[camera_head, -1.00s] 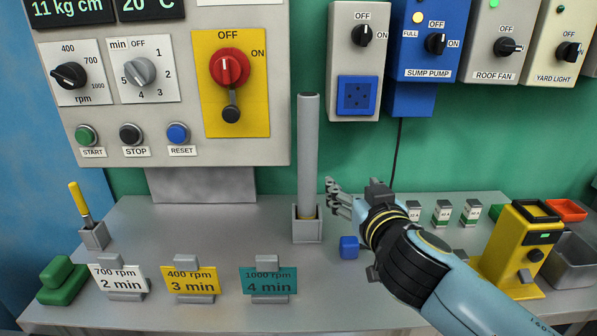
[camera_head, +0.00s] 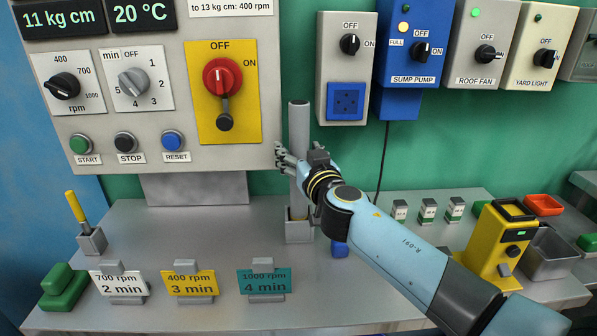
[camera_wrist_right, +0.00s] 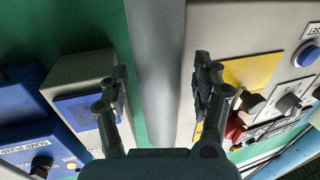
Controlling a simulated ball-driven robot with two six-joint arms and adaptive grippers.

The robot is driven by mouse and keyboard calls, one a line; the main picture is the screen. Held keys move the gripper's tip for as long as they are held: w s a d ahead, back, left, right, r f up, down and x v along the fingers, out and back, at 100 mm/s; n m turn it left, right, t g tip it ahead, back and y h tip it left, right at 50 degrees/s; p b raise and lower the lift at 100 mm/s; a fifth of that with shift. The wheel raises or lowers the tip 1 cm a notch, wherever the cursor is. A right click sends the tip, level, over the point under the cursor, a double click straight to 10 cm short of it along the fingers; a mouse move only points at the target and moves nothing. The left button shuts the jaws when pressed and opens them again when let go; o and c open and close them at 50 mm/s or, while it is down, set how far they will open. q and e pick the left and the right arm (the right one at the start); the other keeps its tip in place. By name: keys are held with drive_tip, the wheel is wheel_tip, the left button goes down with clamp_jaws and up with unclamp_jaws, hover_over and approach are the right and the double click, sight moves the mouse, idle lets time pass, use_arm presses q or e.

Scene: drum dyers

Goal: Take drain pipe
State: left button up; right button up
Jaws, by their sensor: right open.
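The drain pipe (camera_head: 299,125) is a grey tube standing upright in a small square holder (camera_head: 299,228) on the bench. My right gripper (camera_head: 288,160) reaches in front of the pipe at about mid-height and hides part of it. In the right wrist view the pipe (camera_wrist_right: 156,60) runs between the two fingers of the right gripper (camera_wrist_right: 160,92), with a gap on each side. The fingers are open. My left gripper is out of view.
The dyer panel with its red switch (camera_head: 222,77) is behind and left of the pipe. A blue block (camera_head: 340,249) lies beside the holder. Sign cards, including a teal one (camera_head: 264,281), stand at the front. A yellow device (camera_head: 504,245) stands on the right.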

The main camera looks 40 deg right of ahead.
drive_tip(key=shift+d, duration=0.1)
clamp_jaws()
idle(0.4)
drive_tip(key=shift+r, duration=0.2)
